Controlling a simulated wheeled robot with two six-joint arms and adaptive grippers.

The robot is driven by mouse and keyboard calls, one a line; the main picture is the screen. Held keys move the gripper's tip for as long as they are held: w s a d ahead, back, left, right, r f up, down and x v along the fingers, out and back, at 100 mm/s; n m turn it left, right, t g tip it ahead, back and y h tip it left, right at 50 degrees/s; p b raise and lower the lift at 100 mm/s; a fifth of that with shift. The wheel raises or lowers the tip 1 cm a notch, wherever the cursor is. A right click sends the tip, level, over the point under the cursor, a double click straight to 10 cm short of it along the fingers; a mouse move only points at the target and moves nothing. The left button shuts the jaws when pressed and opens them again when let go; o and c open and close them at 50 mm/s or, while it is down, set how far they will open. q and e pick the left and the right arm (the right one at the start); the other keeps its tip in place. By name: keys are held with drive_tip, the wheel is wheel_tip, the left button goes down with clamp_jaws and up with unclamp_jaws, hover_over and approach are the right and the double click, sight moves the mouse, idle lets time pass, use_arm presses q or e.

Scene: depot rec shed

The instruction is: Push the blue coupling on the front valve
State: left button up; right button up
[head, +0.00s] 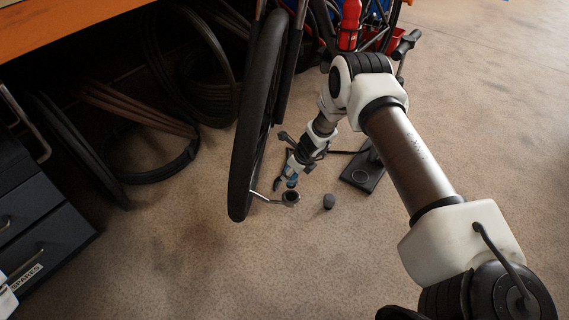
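The front wheel (256,110) stands upright at centre left, its tyre almost edge-on. My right arm comes in from the lower right, and its gripper (284,183) is low beside the wheel's right side. A small blue piece, apparently the blue coupling (291,178), shows at the dark fingers, which seem closed around it. A thin metal stem (262,196) runs from the tyre's lower part to a dark round end (291,198) just below the fingertips; whether this is the front valve, I cannot tell. A gap between coupling and round end is hard to judge.
A pump base (362,172) stands right of the gripper, with its handle (407,43) behind my arm. A small dark cap-like piece (328,201) is on the floor. Loose tyres (150,165) and a drawer cabinet (40,235) are left. The front floor is clear.

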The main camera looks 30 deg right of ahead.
sight(292, 187)
drive_tip(key=shift+s+f+b, duration=0.1)
drive_tip(key=shift+f+b, duration=0.5)
wheel_tip(292, 187, down, 4)
drive_tip(key=b, duration=0.3)
drive_tip(key=shift+r, duration=0.1)
drive_tip(key=shift+f+b, duration=1.45)
drive_tip(key=shift+b, duration=0.15)
idle(0.4)
drive_tip(key=shift+r, duration=0.1)
drive_tip(key=o, duration=1.2)
drive_tip(key=shift+o, duration=0.2)
drive_tip(key=shift+s, duration=0.1)
